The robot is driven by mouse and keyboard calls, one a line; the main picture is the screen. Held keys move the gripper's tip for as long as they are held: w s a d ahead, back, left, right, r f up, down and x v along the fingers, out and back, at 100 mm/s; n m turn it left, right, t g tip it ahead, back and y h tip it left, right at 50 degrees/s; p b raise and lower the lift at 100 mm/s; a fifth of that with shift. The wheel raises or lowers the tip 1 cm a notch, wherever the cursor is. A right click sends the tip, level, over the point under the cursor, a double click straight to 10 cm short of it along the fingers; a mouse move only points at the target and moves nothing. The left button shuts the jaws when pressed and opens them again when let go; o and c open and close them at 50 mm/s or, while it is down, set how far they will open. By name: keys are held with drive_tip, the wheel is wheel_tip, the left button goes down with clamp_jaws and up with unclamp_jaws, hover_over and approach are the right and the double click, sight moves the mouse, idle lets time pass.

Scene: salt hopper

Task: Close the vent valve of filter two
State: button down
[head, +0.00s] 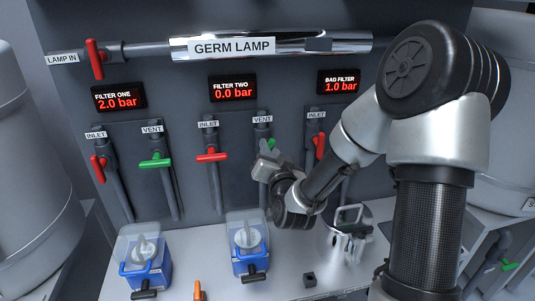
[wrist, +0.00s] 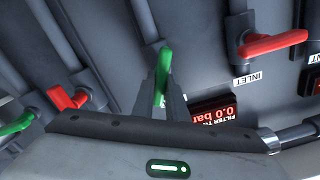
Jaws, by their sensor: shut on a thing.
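The filter two vent valve has a green handle (head: 272,143), mostly hidden behind my gripper in the head view. In the wrist view the green handle (wrist: 165,70) stands between my two fingers. It looks roughly in line with its pipe, but it is foreshortened. My gripper (wrist: 163,92) is shut on this handle; it also shows in the head view (head: 267,154) below the VENT label. The filter two display (head: 233,89) reads 0.0 bar. The filter two inlet valve's red handle (head: 212,155) lies crosswise to its pipe.
The filter one vent handle (head: 156,161) is green and crosswise. Blue filter units (head: 145,265) and a metal pot (head: 345,241) stand on the bench below.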

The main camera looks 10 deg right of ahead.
drive_tip(key=m, duration=0.2)
drive_tip(key=m+b, duration=0.1)
drive_tip(key=m, duration=0.1)
drive_tip(key=m+b, duration=0.1)
drive_tip(key=m, duration=0.1)
drive_tip(key=shift+d+f, duration=0.2)
drive_tip(key=shift+d, duration=0.1)
drive_tip(key=m+b, duration=0.1)
drive_tip(key=m, duration=0.4)
drive_tip(key=shift+f+m+b, duration=0.15)
drive_tip(key=shift+m+b, duration=0.15)
drive_tip(key=shift+m, duration=0.1)
drive_tip(key=c, duration=1.8)
unclamp_jaws()
drive_tip(key=shift+o, duration=0.2)
drive_tip(key=shift+f, duration=0.1)
drive_tip(key=shift+f, duration=0.1)
